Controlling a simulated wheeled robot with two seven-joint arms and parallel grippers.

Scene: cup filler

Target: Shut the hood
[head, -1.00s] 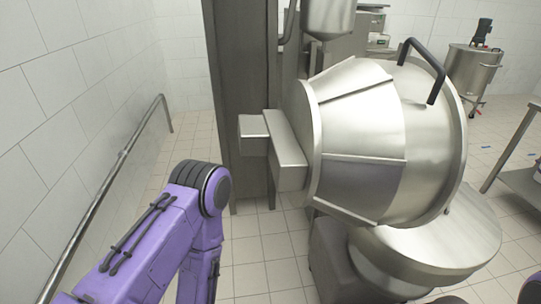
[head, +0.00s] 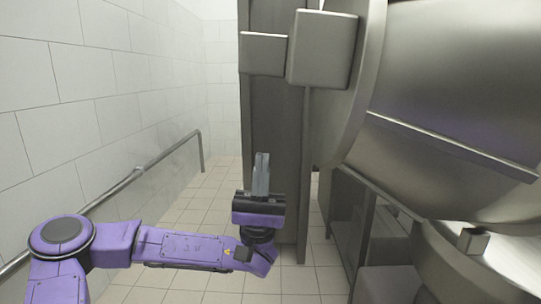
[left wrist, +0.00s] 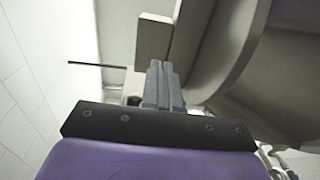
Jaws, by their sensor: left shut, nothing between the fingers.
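The hood (head: 460,80) is a large rounded metal cover that fills the right of the head view, tilted up on its hinge side. Its rim and underside also show in the left wrist view (left wrist: 235,50). Below it, part of the machine's round base (head: 470,260) shows. The hood's black handle is out of view. My left gripper (head: 261,160) points up in front of the grey column, left of and below the hood's rim. Its fingers are together and empty, apart from the hood, and show in the left wrist view (left wrist: 162,72). My right gripper is not in view.
A grey column (head: 270,120) stands behind my left gripper, with metal blocks (head: 325,48) jutting out above it. A wall rail (head: 150,170) runs along the left. Tiled floor (head: 190,210) is free between the rail and the column.

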